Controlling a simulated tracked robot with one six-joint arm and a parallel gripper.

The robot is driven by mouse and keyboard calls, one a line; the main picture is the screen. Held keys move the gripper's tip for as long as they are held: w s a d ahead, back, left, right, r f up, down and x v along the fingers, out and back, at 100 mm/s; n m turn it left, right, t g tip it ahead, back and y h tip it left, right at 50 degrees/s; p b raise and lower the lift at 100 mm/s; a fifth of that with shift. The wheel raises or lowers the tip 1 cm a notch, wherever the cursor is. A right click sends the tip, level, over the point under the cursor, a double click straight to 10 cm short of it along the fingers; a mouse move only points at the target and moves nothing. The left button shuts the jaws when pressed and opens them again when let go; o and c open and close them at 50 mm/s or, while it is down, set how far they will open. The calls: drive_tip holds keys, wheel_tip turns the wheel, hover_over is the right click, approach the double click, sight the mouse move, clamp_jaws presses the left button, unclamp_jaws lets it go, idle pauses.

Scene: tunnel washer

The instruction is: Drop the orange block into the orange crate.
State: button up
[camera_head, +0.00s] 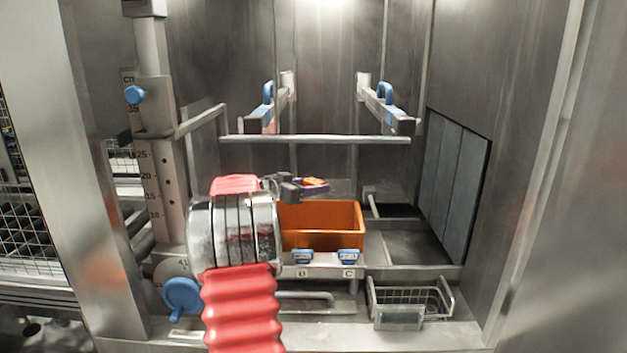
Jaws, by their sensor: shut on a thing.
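The orange crate (323,242) stands on a metal shelf in the middle of the washer chamber, its open top showing. My gripper (308,188) is at the crate's upper left, above its back rim, with the red-sleeved arm reaching in from below. It is shut on the orange block (315,181), a small part of which shows at the dark fingers. Something purple also shows at the fingers. My wrist hides the crate's left end. The block appears apart from the crate; its exact height above it is hard to tell.
A horizontal metal bar (316,139) crosses behind and above the gripper. Two rails with blue clips (385,93) extend above it. A ruled post (155,170) stands left. A wire basket (412,297) sits at lower right. Blue clips (349,257) sit on the shelf front.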

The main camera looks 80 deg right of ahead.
drive_tip(key=shift+f, duration=1.35)
drive_tip(key=o, duration=1.2)
drive_tip(key=shift+c, duration=0.2)
drive_tip(key=shift+a, duration=0.1)
drive_tip(key=v, duration=0.7)
drive_tip(key=shift+w, duration=0.2)
drive_tip(key=shift+a, duration=0.15)
